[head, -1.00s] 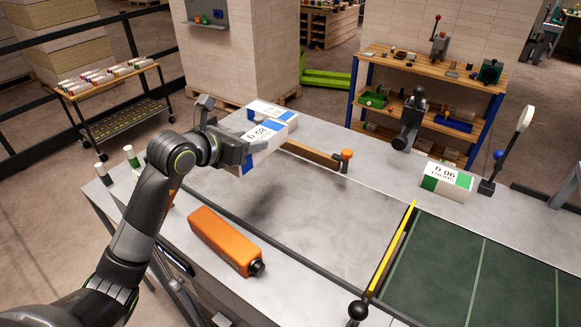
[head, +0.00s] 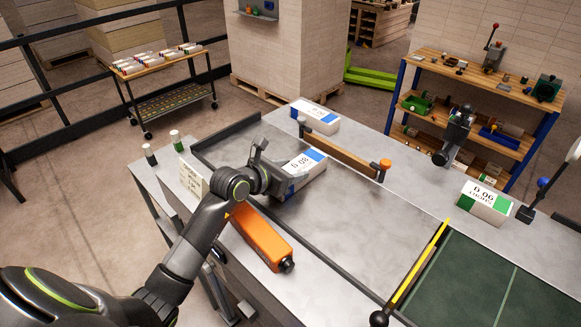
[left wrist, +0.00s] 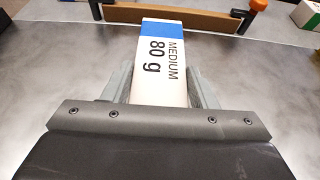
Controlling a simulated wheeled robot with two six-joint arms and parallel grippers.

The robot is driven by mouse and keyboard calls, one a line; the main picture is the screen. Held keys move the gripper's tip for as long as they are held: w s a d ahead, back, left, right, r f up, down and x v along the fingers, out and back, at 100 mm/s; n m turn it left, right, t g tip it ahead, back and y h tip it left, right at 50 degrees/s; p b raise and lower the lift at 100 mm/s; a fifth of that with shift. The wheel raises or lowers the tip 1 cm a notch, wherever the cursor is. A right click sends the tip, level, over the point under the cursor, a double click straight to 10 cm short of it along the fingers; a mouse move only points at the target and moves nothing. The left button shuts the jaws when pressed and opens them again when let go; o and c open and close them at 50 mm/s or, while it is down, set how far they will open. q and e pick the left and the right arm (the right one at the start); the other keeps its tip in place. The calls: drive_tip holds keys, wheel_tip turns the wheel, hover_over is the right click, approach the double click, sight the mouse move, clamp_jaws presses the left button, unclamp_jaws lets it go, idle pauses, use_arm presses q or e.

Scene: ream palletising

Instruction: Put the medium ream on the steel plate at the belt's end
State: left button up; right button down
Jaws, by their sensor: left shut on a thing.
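The medium ream (head: 308,166), white with a blue band and marked 80 g, is held in my left gripper (head: 287,181). In the left wrist view the ream (left wrist: 163,58) reads "MEDIUM 80 g", and the fingers of the left gripper (left wrist: 160,88) are shut on its sides. The ream is low over the far left part of the grey steel plate (head: 350,228); I cannot tell whether it touches. The plate lies beyond the yellow-edged end of the green belt (head: 462,283). My right gripper is not in view.
A wooden stop bar (head: 345,155) with an orange knob edges the plate's far side. Another blue-banded ream (head: 316,117) lies behind it. An orange block-shaped tool (head: 262,238) lies at the near edge. A green-banded ream (head: 484,203) lies right. The plate's middle is clear.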

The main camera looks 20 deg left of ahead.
use_arm(q)
drive_tip(key=shift+f, duration=0.15)
drive_tip(key=o, duration=1.2)
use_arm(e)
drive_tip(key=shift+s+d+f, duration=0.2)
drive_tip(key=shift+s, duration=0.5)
use_arm(q)
drive_tip(key=shift+s+r, duration=0.1)
drive_tip(key=shift+r, duration=0.1)
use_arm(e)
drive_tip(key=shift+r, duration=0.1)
use_arm(q)
drive_tip(key=b+v, duration=0.2)
drive_tip(key=v, duration=0.8)
drive_tip(key=shift+a+b, duration=0.1)
drive_tip(key=shift+b, duration=0.3)
drive_tip(key=shift+v, duration=0.9)
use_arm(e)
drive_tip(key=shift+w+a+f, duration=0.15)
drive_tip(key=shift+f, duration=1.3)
use_arm(q)
drive_tip(key=shift+r, duration=0.1)
